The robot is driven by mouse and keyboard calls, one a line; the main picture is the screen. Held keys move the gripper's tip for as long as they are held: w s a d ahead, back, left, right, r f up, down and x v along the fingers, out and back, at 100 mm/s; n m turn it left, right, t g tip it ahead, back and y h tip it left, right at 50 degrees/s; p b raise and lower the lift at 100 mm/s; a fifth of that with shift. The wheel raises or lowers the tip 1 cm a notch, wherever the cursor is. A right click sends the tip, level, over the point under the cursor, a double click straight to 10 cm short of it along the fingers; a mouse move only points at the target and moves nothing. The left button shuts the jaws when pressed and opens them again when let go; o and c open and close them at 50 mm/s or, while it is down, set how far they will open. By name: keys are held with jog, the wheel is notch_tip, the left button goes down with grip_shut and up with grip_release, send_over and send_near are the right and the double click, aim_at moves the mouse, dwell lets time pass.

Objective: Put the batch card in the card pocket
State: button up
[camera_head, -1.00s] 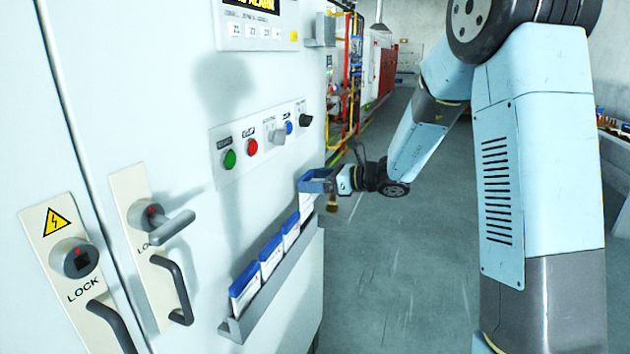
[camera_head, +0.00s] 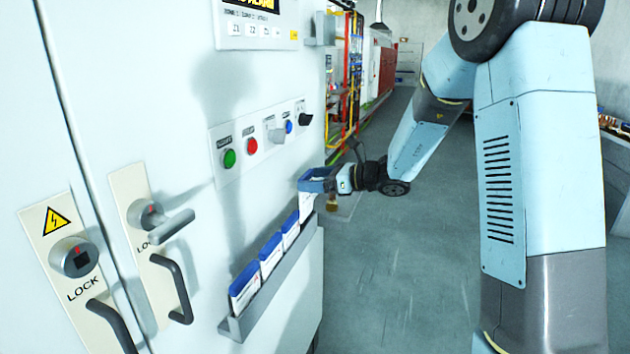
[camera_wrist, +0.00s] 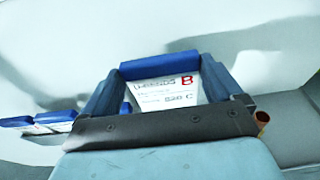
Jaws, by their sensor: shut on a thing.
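My gripper (camera_head: 317,181) is shut on the batch card, a white card with a blue top edge, close to the cabinet face. The card's white part (camera_head: 306,204) shows below the gripper in the head view. In the wrist view the card (camera_wrist: 165,90) sits between the fingers (camera_wrist: 162,92), with red and black print facing the camera. The card pocket appears to be the long grey rack (camera_head: 284,282) on the cabinet. The held card is at the rack's far end; whether its lower edge is inside or above the rack is hidden.
Several blue-topped cards (camera_head: 270,256) stand in the rack, nearer the head camera. Above it is a panel of buttons and knobs (camera_head: 253,146). Two door handles (camera_head: 172,290) stick out at left. The floor (camera_head: 390,270) right of the cabinet is clear.

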jog(key=shift+f, duration=3.75)
dwell(0.5)
jog(key=o, duration=0.7)
jog(key=shift+d, duration=0.1)
send_near(308, 204)
jog(key=v, duration=0.6)
jog(key=shift+r, duration=0.1)
